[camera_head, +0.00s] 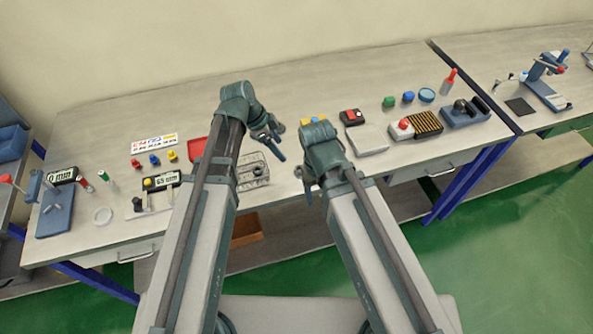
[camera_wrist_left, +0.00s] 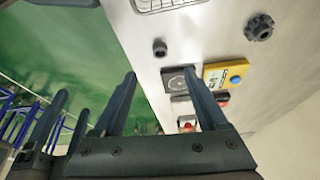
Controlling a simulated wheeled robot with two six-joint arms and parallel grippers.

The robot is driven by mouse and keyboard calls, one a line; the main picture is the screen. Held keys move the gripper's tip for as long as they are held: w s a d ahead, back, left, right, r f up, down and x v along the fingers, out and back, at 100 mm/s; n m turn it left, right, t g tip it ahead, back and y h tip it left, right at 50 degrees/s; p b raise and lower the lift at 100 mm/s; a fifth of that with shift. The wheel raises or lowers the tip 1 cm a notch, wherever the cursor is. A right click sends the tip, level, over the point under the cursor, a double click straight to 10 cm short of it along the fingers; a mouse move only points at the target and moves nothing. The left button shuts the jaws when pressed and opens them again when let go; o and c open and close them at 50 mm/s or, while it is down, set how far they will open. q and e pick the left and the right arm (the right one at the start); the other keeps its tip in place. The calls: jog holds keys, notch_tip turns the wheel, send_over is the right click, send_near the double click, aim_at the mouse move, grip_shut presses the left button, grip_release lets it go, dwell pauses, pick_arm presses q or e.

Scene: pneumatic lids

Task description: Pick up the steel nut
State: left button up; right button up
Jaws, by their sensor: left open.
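A small dark grey piece (camera_wrist_left: 160,47), which looks like the steel nut, stands on the bare table top in the left wrist view. In the head view a small dark spot (camera_head: 298,171) beside my right gripper may be the same piece; it is too small to be sure. My left gripper (camera_head: 278,144) is open and empty above the table. In the left wrist view its fingers (camera_wrist_left: 159,76) point towards the nut and lie apart from it. My right gripper (camera_head: 310,188) hangs near the table's front edge; its fingers are partly hidden.
A dark star-shaped knob (camera_wrist_left: 259,28), a black plate with a ring mark (camera_wrist_left: 174,80) and a yellow box with a blue button (camera_wrist_left: 225,73) lie around the nut. A pale tray (camera_head: 368,139) is to the right.

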pick_arm(q)
jog(key=b, duration=0.7)
send_near(299, 168)
notch_tip(299, 168, down, 3)
jog(key=shift+d+f, duration=0.2)
jog(key=shift+d, duration=0.1)
jog(key=shift+f, duration=0.1)
jog(key=b+x, duration=0.4)
jog(key=x, duration=0.1)
jog(key=shift+w+d+b, duration=0.1)
jog(key=shift+d+b, duration=0.2)
jog(key=shift+d, duration=0.1)
grip_shut()
